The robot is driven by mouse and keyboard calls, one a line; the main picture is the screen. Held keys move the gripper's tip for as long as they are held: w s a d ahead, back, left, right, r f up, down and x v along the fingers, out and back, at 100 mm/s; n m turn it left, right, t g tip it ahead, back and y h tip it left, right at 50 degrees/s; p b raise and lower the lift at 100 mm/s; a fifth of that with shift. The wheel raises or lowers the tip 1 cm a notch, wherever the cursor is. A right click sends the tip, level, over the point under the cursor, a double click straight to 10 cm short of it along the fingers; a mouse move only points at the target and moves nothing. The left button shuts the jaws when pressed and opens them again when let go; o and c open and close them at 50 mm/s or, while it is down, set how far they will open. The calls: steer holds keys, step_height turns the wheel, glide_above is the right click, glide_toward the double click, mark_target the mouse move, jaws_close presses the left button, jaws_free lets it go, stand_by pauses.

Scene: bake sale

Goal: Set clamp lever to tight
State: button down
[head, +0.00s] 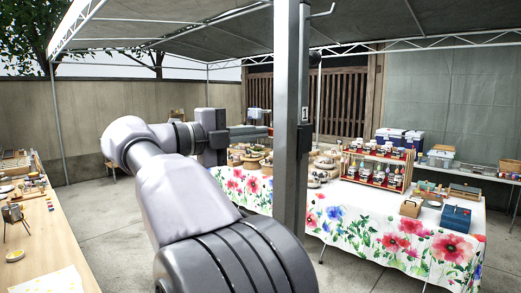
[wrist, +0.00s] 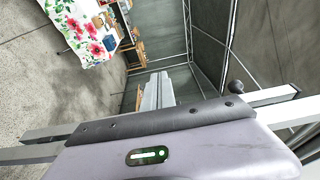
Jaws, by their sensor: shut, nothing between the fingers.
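My gripper (head: 266,132) points right in the head view, its fingers shut and empty. In that view the fingers end at the left edge of a grey upright post (head: 289,100); I cannot tell whether they touch it or pass behind it. The post carries a dark block (head: 304,138) at gripper height and a bent silver rod (head: 326,13) near the top. I cannot tell which part is the clamp lever. In the wrist view my shut fingers (wrist: 158,82) reach toward open space, with nothing held. A black knob (wrist: 237,87) shows to their right.
A wooden table (head: 50,240) with small items is at the left. Concrete floor (head: 95,205) between them is open. A canopy frame (head: 430,45) spans overhead.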

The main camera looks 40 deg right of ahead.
steer(key=shift+w+d+b, duration=0.4)
steer(key=shift+d+b, duration=0.15)
steer(key=shift+d, duration=0.1)
steer(key=shift+d+r, duration=0.1)
steer(key=shift+r, duration=0.05)
stand_by(0.4)
